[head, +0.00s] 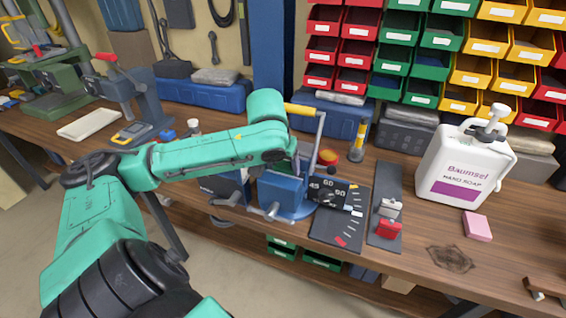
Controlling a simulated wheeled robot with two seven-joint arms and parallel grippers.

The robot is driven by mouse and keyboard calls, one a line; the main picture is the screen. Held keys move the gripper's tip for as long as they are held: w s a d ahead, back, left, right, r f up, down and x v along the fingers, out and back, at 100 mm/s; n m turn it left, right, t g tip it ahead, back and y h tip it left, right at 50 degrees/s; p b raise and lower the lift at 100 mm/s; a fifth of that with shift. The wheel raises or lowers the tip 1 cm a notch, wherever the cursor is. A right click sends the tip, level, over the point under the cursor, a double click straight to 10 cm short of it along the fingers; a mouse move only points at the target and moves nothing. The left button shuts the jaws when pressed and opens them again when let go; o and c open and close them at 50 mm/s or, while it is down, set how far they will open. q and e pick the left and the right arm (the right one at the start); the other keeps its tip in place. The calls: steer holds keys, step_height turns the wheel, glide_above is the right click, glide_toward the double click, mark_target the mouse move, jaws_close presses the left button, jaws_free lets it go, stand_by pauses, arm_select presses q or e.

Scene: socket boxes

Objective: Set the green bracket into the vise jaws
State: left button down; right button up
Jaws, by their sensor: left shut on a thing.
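The blue vise (283,196) stands at the front edge of the wooden bench, near the middle of the head view. My left arm reaches in from the left, and its gripper (285,160) points down right above the vise. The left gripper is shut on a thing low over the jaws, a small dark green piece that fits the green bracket. It is mostly hidden by the gripper and wrist, so I cannot tell whether it touches the jaws. My right gripper is not in view.
An angle-marked dark plate (335,195) lies right of the vise. Red and grey small blocks (389,228) sit on a dark strip. A soap bottle (463,165) and pink sponge (477,226) stand farther right. A drill press and tools fill the left bench.

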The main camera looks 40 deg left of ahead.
arm_select(q)
steer(key=shift+s+d+f, duration=0.1)
steer(key=shift+s+f, duration=0.05)
steer(key=shift+f, duration=0.35)
jaws_free()
steer(key=shift+s+a, duration=0.1)
steer(key=shift+a, duration=0.1)
steer(key=shift+r, duration=0.4)
steer(key=v, duration=0.1)
steer(key=b+v, duration=0.1)
steer(key=v, duration=0.3)
steer(key=shift+w+r+b, duration=0.25)
steer(key=shift+w+b, duration=0.1)
steer(key=p+v, duration=0.1)
steer(key=v, duration=0.8)
steer(key=shift+s, duration=0.2)
steer(key=shift+a, duration=0.1)
